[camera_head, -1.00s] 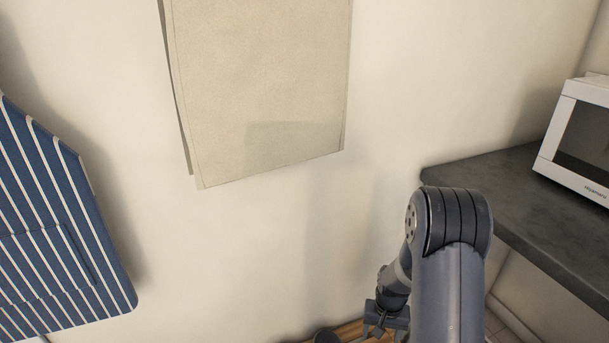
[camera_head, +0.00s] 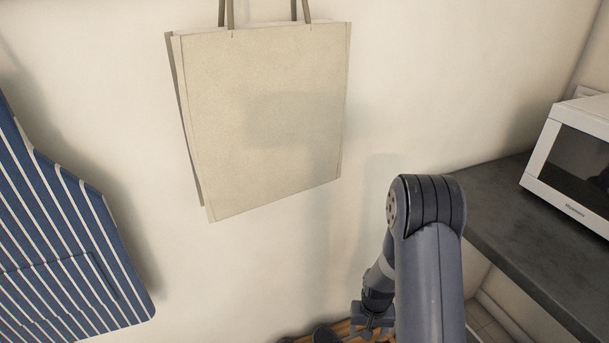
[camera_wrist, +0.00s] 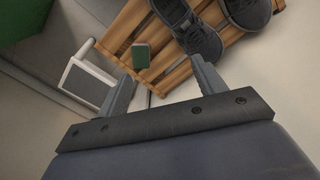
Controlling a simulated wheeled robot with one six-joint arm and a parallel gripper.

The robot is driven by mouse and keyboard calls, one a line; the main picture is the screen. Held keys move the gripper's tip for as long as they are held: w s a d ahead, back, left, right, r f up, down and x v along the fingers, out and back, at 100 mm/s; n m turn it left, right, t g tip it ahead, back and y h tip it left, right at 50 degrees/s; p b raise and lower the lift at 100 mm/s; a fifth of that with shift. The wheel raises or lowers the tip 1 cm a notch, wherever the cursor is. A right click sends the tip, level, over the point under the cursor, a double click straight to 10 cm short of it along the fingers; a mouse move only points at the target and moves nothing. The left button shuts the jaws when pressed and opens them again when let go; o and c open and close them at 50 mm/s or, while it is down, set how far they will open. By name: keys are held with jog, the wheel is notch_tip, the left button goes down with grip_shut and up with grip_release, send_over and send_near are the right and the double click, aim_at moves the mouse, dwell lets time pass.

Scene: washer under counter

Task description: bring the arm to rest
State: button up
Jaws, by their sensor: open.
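My gripper (camera_wrist: 145,66) is open in the wrist view, with its two fingers apart and nothing held between them. Beyond the fingers is a wooden slatted rack (camera_wrist: 160,78) with dark shoes (camera_wrist: 190,32) on it. The gripper appears apart from the wall and the counter.
A dark counter (camera_head: 510,225) with a white microwave (camera_head: 575,165) stands to the right of my arm. A beige bag (camera_head: 265,120) hangs on the wall. A blue striped apron (camera_head: 65,245) hangs at left. Bare wall lies between bag and arm.

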notch_tip(320, 180, up, 5)
jog(key=s+a+n+p, duration=0.1)
jog(key=s+a+p, duration=0.1)
jog(key=p, duration=0.5)
jog(key=shift+s+a+r+p, duration=0.15)
jog(key=shift+s+p, duration=0.1)
jog(key=shift+p, duration=0.1)
